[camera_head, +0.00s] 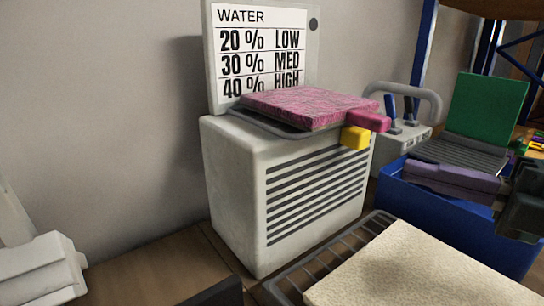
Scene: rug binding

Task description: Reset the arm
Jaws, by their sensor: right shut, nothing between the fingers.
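My right gripper (522,208) is the dark shape at the right edge, partly cut off by the frame. It is shut and empty, in front of the right end of the blue bin. A white part at the lower left looks like a link of my left arm. My left gripper is not seen.
A WATER sign (262,50) stands behind. A blue bin (440,220) holds purple and green pieces. A cream rug (410,270) lies on a wire rack.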

